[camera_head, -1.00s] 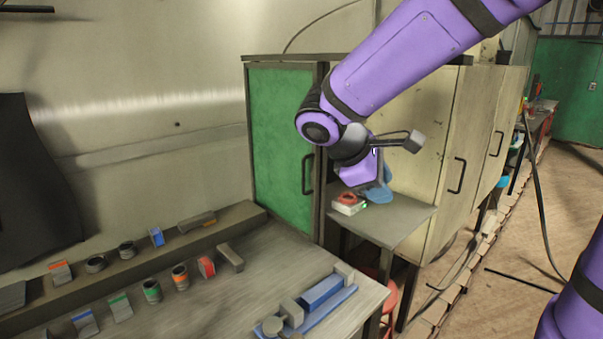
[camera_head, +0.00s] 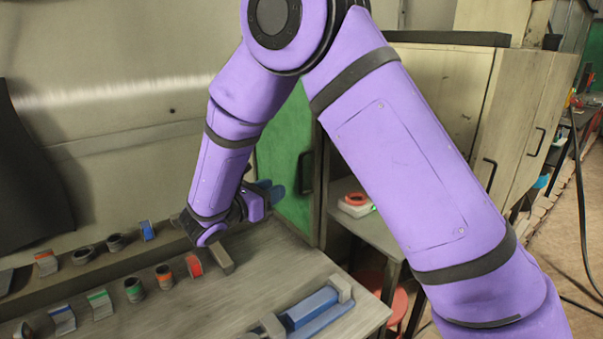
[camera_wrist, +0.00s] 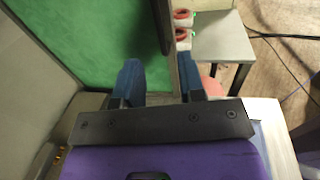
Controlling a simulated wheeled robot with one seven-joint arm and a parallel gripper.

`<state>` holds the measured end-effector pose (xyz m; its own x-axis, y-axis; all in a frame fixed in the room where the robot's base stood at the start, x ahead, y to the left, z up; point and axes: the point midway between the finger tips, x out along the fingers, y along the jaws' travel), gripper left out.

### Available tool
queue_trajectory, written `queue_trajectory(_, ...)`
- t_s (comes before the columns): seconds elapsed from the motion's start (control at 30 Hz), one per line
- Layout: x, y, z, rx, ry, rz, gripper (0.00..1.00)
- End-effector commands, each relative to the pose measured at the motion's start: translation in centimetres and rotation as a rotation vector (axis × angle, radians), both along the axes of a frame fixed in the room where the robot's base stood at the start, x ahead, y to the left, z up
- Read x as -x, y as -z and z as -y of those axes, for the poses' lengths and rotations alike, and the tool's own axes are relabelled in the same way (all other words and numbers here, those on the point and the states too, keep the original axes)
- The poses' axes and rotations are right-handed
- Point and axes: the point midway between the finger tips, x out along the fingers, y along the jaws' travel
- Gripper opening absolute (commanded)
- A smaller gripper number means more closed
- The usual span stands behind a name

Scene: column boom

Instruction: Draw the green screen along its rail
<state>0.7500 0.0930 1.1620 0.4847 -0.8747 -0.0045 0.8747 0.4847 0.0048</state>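The green screen (camera_head: 285,150) is a flat green panel in a dark frame, partly hidden behind my arm in the head view. It fills much of the wrist view's upper left (camera_wrist: 90,40). Its black bar handle (camera_head: 306,172) stands near its right edge; the handle also shows in the wrist view (camera_wrist: 163,25). My gripper (camera_head: 270,190) has blue fingers and is left of the handle in the head view. In the wrist view my gripper (camera_wrist: 160,70) is open, its fingers apart with nothing between them. The handle lies beyond the fingertips, and I see no contact.
A workbench (camera_head: 250,280) with several small parts and a blue vise-like fixture (camera_head: 310,308) lies below my arm. A small side table (camera_head: 370,232) holds a red and white item (camera_head: 355,204). Pale cabinets (camera_head: 510,115) stand to the right, with open floor beyond.

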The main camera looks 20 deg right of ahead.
Motion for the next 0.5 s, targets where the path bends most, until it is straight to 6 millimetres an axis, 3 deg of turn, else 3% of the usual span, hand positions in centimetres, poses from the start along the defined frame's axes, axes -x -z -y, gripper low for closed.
queue_trajectory(0.17, -0.6, 0.1, 0.8, 0.009, -0.004, -0.001, 0.37)
queue_trajectory(0.5, -3.4, 0.1, 5.9, 0.006, -0.002, 0.0, 0.37)
